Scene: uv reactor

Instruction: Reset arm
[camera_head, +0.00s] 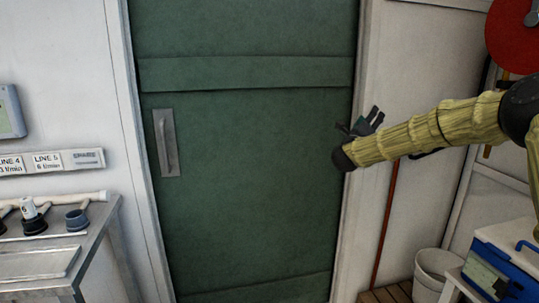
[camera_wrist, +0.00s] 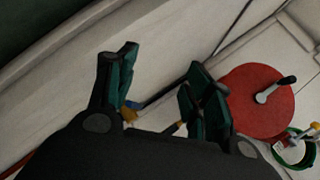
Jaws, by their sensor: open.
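My arm, in a yellowish ribbed sleeve, reaches in from the right in the head view. My gripper (camera_head: 366,122) is at its end, in front of the right edge of the green door. In the wrist view my gripper (camera_wrist: 158,92) shows two dark fingers with green pads, spread apart. Nothing is held between them. The fingers are small and partly hidden by the arm in the head view.
The green door (camera_head: 245,180) has a metal handle (camera_head: 166,143). A metal bench (camera_head: 45,265) stands at left. At right are a white bucket (camera_head: 437,270), a blue-and-white box (camera_head: 505,262) and a red disc (camera_head: 515,35); the red disc also shows in the wrist view (camera_wrist: 255,112).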

